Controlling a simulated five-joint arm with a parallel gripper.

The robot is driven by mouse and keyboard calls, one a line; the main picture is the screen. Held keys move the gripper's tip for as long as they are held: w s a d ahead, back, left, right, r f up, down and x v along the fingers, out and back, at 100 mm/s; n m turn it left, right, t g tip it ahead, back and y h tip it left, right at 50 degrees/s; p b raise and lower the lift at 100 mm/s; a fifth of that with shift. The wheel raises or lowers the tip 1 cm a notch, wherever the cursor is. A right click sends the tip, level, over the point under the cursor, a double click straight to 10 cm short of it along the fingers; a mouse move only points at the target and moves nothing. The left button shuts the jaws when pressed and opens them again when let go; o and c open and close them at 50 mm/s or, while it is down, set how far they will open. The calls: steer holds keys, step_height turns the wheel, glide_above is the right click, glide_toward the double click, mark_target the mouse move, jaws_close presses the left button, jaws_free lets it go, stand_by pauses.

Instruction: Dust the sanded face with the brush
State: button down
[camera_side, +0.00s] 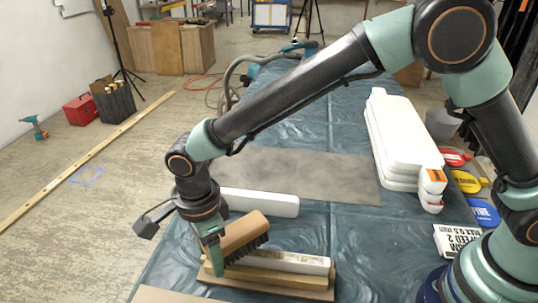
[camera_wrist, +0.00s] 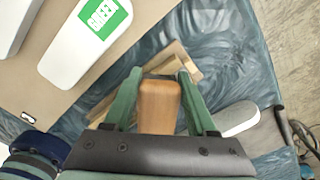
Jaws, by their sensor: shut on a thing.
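My gripper (camera_side: 214,252) is shut on a brush (camera_side: 243,234) with a brown wooden back and dark bristles. In the wrist view the brush's wooden back (camera_wrist: 158,106) sits between the two green fingers of my gripper (camera_wrist: 158,76). In the side view the brush is tilted, bristles down, over the left part of a wooden stand (camera_side: 270,278) that carries a long white piece (camera_side: 290,262). I cannot tell whether the bristles touch the white piece. Its left end is hidden behind the brush. Which face is sanded does not show clearly.
A white block (camera_side: 262,203) lies behind the stand on the blue sheet (camera_side: 345,245). A grey mat (camera_side: 300,172) lies farther back. Stacked white panels (camera_side: 395,135) stand at right, near coloured discs (camera_side: 465,181) and a labelled box (camera_side: 455,240). A white piece labelled GREEN (camera_wrist: 70,57) shows in the wrist view.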

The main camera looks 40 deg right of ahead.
steer(key=shift+s+d+r, duration=0.1)
steer(key=shift+s+d, duration=4.45)
steer(key=shift+d, duration=0.05)
steer(key=shift+s+d, duration=1.15)
steer(key=shift+s, duration=0.05)
step_height(320, 180, up, 6)
steer(key=shift+r, duration=1.5)
